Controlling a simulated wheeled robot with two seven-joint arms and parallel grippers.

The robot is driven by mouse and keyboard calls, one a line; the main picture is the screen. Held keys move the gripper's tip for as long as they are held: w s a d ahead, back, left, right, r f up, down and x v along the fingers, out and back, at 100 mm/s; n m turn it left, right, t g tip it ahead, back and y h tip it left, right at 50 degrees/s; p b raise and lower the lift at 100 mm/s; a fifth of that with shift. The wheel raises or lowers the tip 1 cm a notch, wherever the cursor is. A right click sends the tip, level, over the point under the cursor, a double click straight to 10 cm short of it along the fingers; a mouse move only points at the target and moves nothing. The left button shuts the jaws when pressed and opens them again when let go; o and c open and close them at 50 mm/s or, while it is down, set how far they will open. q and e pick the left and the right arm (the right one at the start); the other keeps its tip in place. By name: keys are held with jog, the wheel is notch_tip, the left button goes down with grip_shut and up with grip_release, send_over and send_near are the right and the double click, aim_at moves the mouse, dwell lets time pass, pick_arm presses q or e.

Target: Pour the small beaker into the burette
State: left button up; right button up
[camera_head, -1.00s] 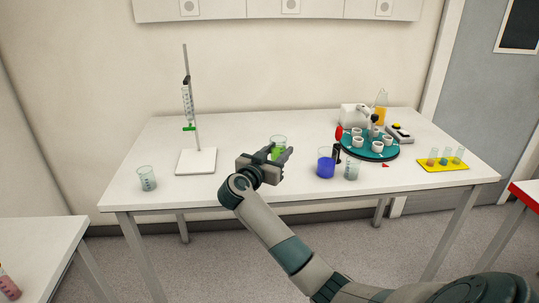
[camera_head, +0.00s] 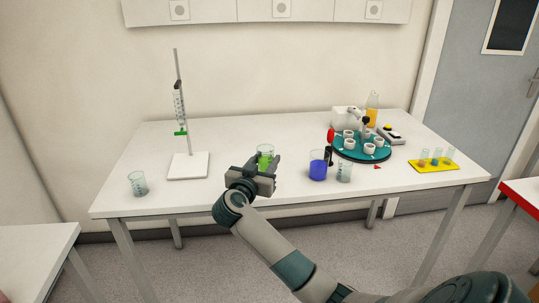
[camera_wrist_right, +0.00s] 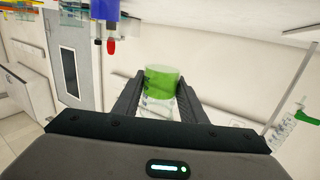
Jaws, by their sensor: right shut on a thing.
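A small clear beaker with green liquid (camera_head: 265,156) is between the fingers of my right gripper (camera_head: 264,168), above the front middle of the table. In the right wrist view the fingers (camera_wrist_right: 160,100) are shut on this beaker (camera_wrist_right: 161,82), one on each side. The burette (camera_head: 179,105) is a thin graduated tube with a green tap, upright on a stand with a white base (camera_head: 188,166). It stands left of and behind my right gripper, apart from it. My left gripper is not in view.
A clear beaker (camera_head: 137,184) stands left of the stand. A blue-filled beaker (camera_head: 318,168) and a clear beaker (camera_head: 344,173) stand to the right. Behind them is a teal round tray (camera_head: 345,153) with white cups. A yellow rack (camera_head: 433,167) lies far right. The table between stand and gripper is clear.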

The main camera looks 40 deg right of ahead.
jog(key=s+a+f+n+t+y, duration=0.4)
jog(key=s+a+y, duration=0.3)
jog(key=s+a, duration=0.3)
jog(key=s+a+f+n+t+y, duration=0.4)
jog(key=s+a+n+y, duration=0.3)
jog(key=a, duration=1.1)
jog(key=s, duration=0.4)
jog(key=shift+s+a+n+y, duration=0.15)
jog(key=shift+a+n+y, duration=0.15)
jog(key=shift+a+y, duration=0.1)
